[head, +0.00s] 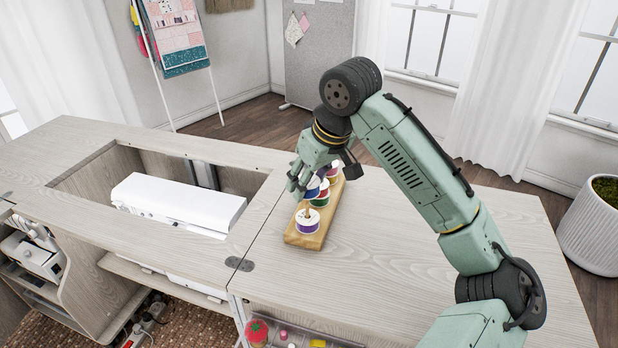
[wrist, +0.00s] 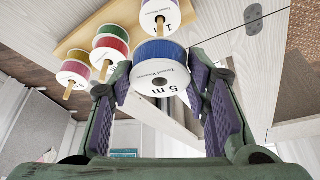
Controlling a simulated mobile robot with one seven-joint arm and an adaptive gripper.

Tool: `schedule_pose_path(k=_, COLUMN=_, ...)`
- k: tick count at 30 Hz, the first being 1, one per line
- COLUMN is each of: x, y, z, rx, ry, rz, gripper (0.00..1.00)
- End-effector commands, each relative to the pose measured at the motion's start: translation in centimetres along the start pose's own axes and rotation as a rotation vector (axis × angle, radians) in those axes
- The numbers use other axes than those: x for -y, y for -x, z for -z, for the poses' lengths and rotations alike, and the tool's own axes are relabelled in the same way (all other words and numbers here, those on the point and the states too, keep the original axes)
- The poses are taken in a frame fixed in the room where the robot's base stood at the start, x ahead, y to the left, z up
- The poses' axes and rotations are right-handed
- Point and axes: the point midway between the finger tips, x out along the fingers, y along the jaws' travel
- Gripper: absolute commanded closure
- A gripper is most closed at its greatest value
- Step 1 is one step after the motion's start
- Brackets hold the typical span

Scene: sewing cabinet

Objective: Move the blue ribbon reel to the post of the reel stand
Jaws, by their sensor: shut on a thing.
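The blue ribbon reel (wrist: 160,62), with a white "5 m" face, sits between the fingers of my gripper (wrist: 160,88) in the wrist view. My gripper (head: 300,184) is shut on it. No post shows through its centre hole. In the head view the blue reel (head: 313,186) is partly hidden by my gripper, over the middle of the wooden reel stand (head: 296,239). The stand also shows in the wrist view (wrist: 88,38). I cannot tell how high the reel is above it or see an empty post.
A purple reel (head: 307,226) sits on the stand's near end. Red (wrist: 120,22), green (wrist: 108,44) and yellow (wrist: 75,68) reels sit on other posts close to the blue one. A white sewing machine (head: 178,204) lies in the cabinet opening at left. The tabletop at right is clear.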

Motion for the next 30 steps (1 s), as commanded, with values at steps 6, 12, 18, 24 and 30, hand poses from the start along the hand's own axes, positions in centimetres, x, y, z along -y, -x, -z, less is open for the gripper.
schedule_pose_path(k=6, x=0.0, y=0.0, z=0.0, rx=0.0, ry=0.0, rz=0.0, gripper=0.78)
schedule_pose_path(k=12, x=0.0, y=-0.2, z=-0.1, rx=0.0, ry=0.0, rz=0.001, gripper=0.78)
schedule_pose_path(k=18, x=0.0, y=-0.7, z=-0.3, rx=0.0, ry=0.0, rz=0.002, gripper=0.78)
schedule_pose_path(k=24, x=0.0, y=-1.1, z=-0.5, rx=-0.001, ry=0.001, rz=0.001, gripper=0.78)
schedule_pose_path(k=30, x=0.0, y=-1.6, z=-0.7, rx=-0.001, ry=0.001, rz=0.0, gripper=0.78)
